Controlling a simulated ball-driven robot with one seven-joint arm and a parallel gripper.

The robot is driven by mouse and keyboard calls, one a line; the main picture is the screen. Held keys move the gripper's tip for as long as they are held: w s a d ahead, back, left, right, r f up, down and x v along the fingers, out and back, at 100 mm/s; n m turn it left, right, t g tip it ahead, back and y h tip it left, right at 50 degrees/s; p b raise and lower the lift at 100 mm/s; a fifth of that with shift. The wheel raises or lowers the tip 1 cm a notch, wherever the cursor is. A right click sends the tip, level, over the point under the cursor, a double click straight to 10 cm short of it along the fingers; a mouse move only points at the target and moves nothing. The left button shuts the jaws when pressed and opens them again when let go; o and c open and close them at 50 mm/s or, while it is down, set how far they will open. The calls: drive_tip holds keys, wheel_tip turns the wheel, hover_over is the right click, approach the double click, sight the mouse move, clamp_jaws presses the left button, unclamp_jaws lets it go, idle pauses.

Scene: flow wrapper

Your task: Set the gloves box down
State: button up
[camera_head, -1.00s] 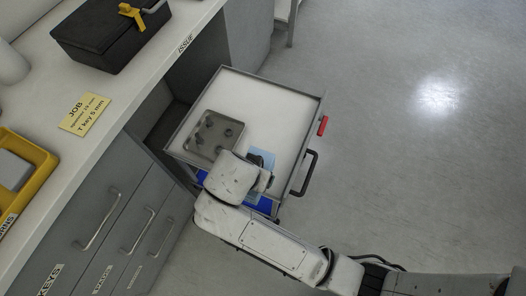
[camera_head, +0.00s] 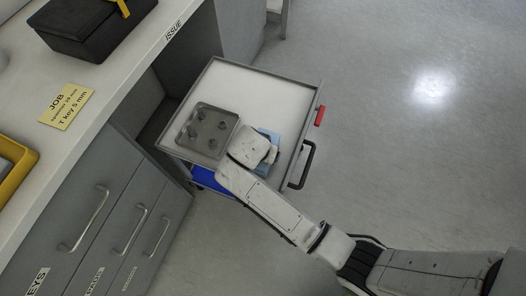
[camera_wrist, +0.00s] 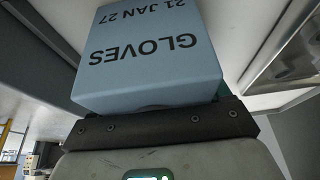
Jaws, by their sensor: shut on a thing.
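The gloves box is light blue with the printed words GLOVES and 21 JAN 27. It fills the upper middle of the wrist view (camera_wrist: 150,55), close against the dark bar of my gripper (camera_wrist: 160,122). My gripper is shut on it, though the fingers are mostly hidden. In the head view a part of the gloves box (camera_head: 272,137) shows beside my white wrist, over the right part of the open drawer (camera_head: 262,88). My wrist hides the rest. I cannot tell whether the box touches the drawer floor.
A grey tray (camera_head: 227,116) with several dark knobs lies in the drawer, left of my wrist. A blue thing (camera_head: 208,181) shows at the drawer's near edge. The drawer's far white floor is clear. A black handle (camera_head: 303,166) and red tag (camera_head: 319,116) mark its front.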

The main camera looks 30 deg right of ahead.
drive_tip(key=shift+f, duration=0.15)
drive_tip(key=o, duration=1.1)
drive_tip(key=shift+c, duration=0.2)
drive_tip(key=p+v, duration=0.3)
drive_tip(key=v, duration=0.9)
